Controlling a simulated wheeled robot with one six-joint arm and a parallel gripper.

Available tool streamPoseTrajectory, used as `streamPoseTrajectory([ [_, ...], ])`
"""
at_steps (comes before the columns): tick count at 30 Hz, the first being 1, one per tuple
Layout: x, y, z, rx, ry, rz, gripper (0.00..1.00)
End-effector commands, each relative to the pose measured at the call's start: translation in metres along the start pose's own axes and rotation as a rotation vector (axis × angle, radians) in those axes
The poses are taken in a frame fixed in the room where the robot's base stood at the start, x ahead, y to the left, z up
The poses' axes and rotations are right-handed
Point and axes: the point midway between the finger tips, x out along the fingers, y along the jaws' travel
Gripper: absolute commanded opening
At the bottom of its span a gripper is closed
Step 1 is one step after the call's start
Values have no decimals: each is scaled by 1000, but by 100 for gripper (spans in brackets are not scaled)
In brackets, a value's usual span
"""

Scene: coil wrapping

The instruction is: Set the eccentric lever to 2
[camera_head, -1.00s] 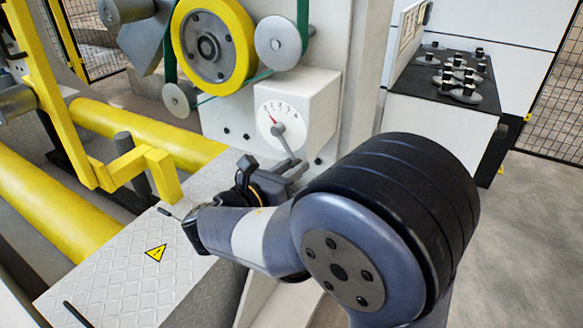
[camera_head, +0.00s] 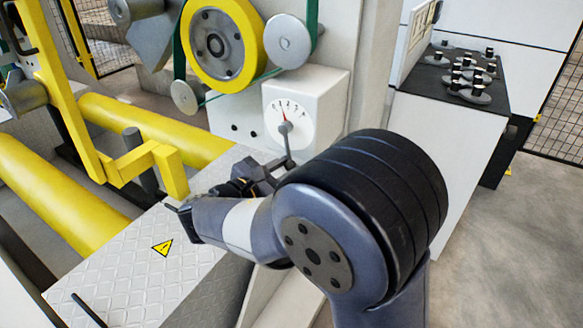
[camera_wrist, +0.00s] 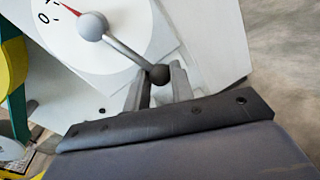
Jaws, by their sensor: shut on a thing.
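The eccentric lever (camera_head: 288,144) is a thin grey rod on a round white dial (camera_head: 302,122) on a white box. It hangs almost straight down from the hub, and its red pointer aims up and slightly left; the small digits are hard to read there. In the wrist view, the lever (camera_wrist: 125,50) runs from a grey hub ball to a dark knob (camera_wrist: 160,74). My gripper (camera_wrist: 160,84) is shut on this knob, one finger on each side. There, the red pointer (camera_wrist: 71,10) lies beyond the 1; higher digits are out of frame.
A yellow roller wheel (camera_head: 219,45) and a green belt are above left of the dial. A yellow bracket (camera_head: 140,162) and yellow rollers stand at left. A black-topped table (camera_head: 430,85) holds several knobbed discs at right.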

Motion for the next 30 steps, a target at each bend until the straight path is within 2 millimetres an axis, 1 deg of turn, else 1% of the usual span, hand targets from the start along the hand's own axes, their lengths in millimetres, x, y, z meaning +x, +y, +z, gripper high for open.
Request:
streamPoseTrajectory([
  [6, -2, 10, -6, 149, 27, 3, 0],
  [12, -3, 16, -8, 239, 46, 7, 0],
  [21, -4, 20, -9, 291, 56, 8, 0],
  [30, -4, 20, -9, 292, 56, 8, 0],
])
